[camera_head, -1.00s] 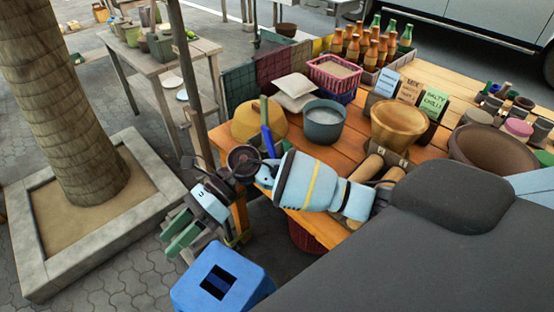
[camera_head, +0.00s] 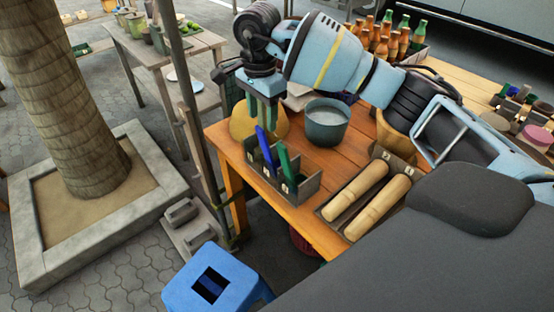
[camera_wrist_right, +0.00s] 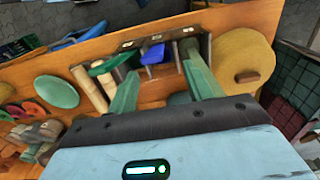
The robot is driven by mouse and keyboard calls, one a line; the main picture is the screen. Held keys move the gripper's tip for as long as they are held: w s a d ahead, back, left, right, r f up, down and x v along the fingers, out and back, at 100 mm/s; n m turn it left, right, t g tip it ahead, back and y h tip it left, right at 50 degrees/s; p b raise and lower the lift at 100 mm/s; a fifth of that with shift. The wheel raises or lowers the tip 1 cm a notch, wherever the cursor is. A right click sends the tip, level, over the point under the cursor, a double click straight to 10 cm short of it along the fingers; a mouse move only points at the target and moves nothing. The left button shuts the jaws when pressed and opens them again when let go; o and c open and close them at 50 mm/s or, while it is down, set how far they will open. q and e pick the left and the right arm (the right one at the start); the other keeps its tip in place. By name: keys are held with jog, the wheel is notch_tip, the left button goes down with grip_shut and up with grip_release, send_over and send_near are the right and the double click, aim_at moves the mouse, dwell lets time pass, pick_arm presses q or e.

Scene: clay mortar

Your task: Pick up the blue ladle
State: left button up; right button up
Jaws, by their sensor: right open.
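The blue ladle (camera_head: 266,150) stands handle-up in a grey holder (camera_head: 306,190) at the table's near left corner, next to a green-handled utensil (camera_head: 284,162). The ladle's lower end is hidden in the holder. My right gripper (camera_head: 263,116) points down above the blue handle, its green fingers open and empty. In the right wrist view the blue ladle (camera_wrist_right: 152,54) shows between the spread fingers (camera_wrist_right: 160,62), with the green utensil (camera_wrist_right: 112,63) to its left. I cannot tell whether a finger touches the handle. My left gripper is out of view.
A yellow lid-like dome (camera_head: 243,124) and a grey-blue pot (camera_head: 326,124) stand close behind the holder. Two wooden rolling pins (camera_head: 377,204) lie in a tray to the right. A post (camera_head: 190,130) rises beside the table's left edge. A blue stool (camera_head: 225,272) stands below.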

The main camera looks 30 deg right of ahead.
aim_at(263, 147)
jog(key=shift+f, duration=1.35)
jog(key=shift+s+a+f+p, duration=0.1)
jog(key=shift+s+f+p, duration=0.05)
jog(key=shift+f, duration=0.7)
jog(key=shift+s+a+f+p, duration=0.1)
jog(key=shift+f+p, duration=0.1)
jog(key=shift+f, duration=0.7)
jog(key=shift+s+a+f+p, duration=0.1)
jog(key=shift+s+f+p, duration=0.05)
jog(key=shift+f, duration=0.7)
grip_shut()
